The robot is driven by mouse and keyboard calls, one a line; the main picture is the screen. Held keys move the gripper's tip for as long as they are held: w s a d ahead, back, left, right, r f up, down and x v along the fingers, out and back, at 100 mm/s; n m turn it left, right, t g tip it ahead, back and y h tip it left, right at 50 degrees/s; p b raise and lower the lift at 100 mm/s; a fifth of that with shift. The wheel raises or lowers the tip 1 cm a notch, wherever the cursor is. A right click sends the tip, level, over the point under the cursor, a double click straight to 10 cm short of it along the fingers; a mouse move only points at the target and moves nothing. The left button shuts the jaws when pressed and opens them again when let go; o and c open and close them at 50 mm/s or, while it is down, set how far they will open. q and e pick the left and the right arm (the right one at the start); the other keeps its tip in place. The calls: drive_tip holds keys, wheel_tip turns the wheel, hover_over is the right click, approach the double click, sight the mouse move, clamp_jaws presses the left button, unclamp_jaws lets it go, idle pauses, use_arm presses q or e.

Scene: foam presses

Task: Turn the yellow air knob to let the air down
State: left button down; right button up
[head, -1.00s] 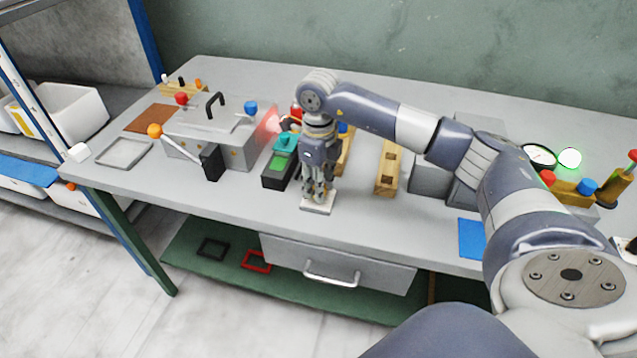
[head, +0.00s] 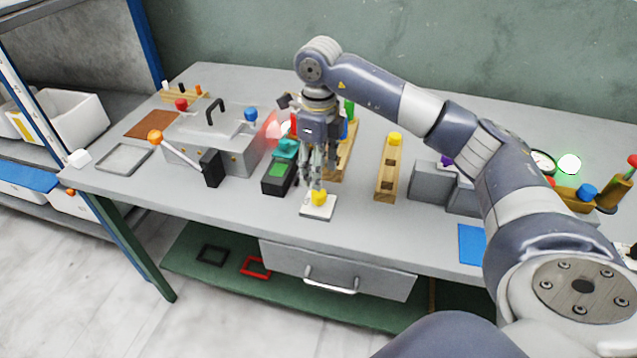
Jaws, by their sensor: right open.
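A small yellow knob (head: 319,197) stands on a white square plate (head: 318,210) near the front edge of the grey workbench. My right gripper (head: 317,177) points down just above the knob. Its fingers are open and hold nothing that I can see. Whether the fingertips touch the knob's top is hard to tell. A second yellow cap (head: 395,138) sits on the far end of a wooden rack (head: 387,170) to the right. My left gripper is not in view.
A grey press box (head: 240,155) with an orange-tipped lever (head: 155,137) stands at left. A black and green device (head: 280,175) is close left of my gripper. Grey blocks (head: 430,185) and a blue pad (head: 472,243) lie at right. A drawer (head: 335,270) hangs below.

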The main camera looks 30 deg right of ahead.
wheel_tip(320, 180, up, 5)
drive_tip(key=shift+r, duration=0.1)
idle(0.7)
